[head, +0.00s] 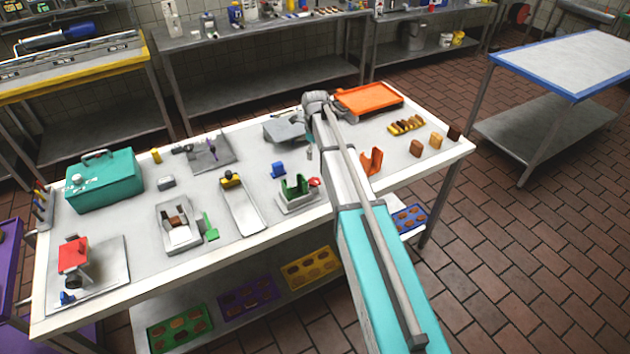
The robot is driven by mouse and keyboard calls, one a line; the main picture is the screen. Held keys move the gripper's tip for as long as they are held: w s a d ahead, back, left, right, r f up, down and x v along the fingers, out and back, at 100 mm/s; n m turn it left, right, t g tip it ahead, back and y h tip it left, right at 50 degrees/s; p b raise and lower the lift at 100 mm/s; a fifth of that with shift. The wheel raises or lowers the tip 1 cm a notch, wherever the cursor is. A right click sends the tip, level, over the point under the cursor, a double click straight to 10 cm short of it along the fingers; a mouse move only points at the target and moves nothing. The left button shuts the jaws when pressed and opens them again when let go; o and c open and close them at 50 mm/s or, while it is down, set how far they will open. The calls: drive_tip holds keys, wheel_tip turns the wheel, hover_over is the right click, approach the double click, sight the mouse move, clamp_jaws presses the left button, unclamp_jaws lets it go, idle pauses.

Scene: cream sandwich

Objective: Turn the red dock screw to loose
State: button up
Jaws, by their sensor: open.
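The red dock screw (314,182) is a small red knob at the right end of a pale dock base (299,201) near the table's front edge. A green U-shaped holder (294,187) stands on that base. My arm rises from the lower right and bends at a grey joint above the table's back. My gripper (309,153) shows only as a small grey tip beside the arm, above and behind the screw; the rest is hidden by the arm. It is open and appears apart from the screw. The screw's turn position is too small to read.
A pale board (243,207) lies further left. An orange tray (368,99) and several food pieces sit at the back right.

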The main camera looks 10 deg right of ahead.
sight(316, 181)
drive_tip(key=shift+f+b, duration=6.35)
drive_tip(key=shift+f, duration=0.2)
drive_tip(key=shift+c, duration=0.3)
drive_tip(key=c, duration=0.8)
